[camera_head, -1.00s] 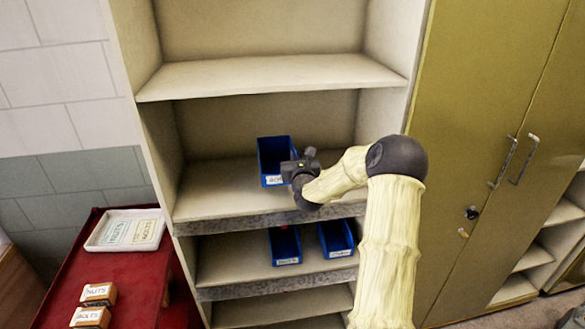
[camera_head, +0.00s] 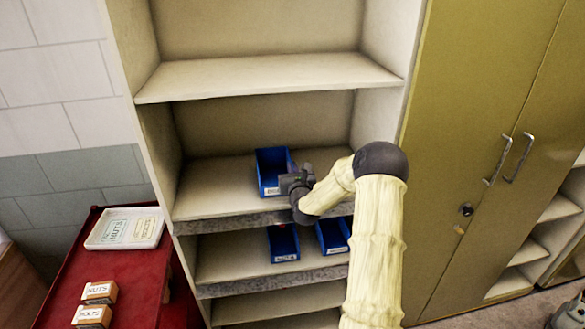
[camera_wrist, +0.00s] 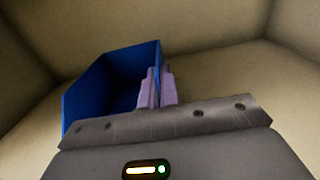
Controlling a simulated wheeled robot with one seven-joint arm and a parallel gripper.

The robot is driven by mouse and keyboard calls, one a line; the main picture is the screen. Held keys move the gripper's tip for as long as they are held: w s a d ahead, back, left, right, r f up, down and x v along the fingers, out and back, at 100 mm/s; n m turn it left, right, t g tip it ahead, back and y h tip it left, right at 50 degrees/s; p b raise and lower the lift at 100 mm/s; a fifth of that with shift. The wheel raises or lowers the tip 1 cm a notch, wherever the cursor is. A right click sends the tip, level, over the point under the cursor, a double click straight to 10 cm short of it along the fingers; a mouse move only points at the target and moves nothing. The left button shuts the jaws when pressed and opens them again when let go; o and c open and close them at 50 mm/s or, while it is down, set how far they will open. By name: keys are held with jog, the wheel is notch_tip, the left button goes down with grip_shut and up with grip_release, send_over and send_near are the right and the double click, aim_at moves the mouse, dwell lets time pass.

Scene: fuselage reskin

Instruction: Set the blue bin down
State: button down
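The blue bin (camera_head: 270,163) with a white front label is over the middle shelf (camera_head: 215,198), behind its front edge. It looks upright and low, on or just above the shelf; I cannot tell whether it touches. My gripper (camera_head: 289,183) is at the bin's right front side. In the wrist view, the two fingers of my gripper (camera_wrist: 158,88) stand close together with the right wall of the bin (camera_wrist: 112,75) between them. The bin's underside is hidden.
Two other blue bins (camera_head: 284,243) (camera_head: 333,236) stand on the shelf below, the right one partly behind my arm. Bare shelf lies left of the held bin. A red cart (camera_head: 140,275) at left carries a white tray (camera_head: 103,243) and small labelled boxes (camera_head: 98,292).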

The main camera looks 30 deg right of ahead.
jog(key=shift+f, duration=0.1)
jog(key=c, duration=1.6)
grip_release()
jog(key=shift+d, duration=0.1)
jog(key=shift+c, duration=0.2)
jog(key=shift+s, duration=0.1)
jog(key=shift+s+b, duration=0.3)
jog(key=shift+s, duration=0.05)
jog(key=b+v, duration=0.4)
jog(key=v, duration=0.6)
jog(key=shift+s+a, duration=0.3)
jog(key=shift+s, duration=0.35)
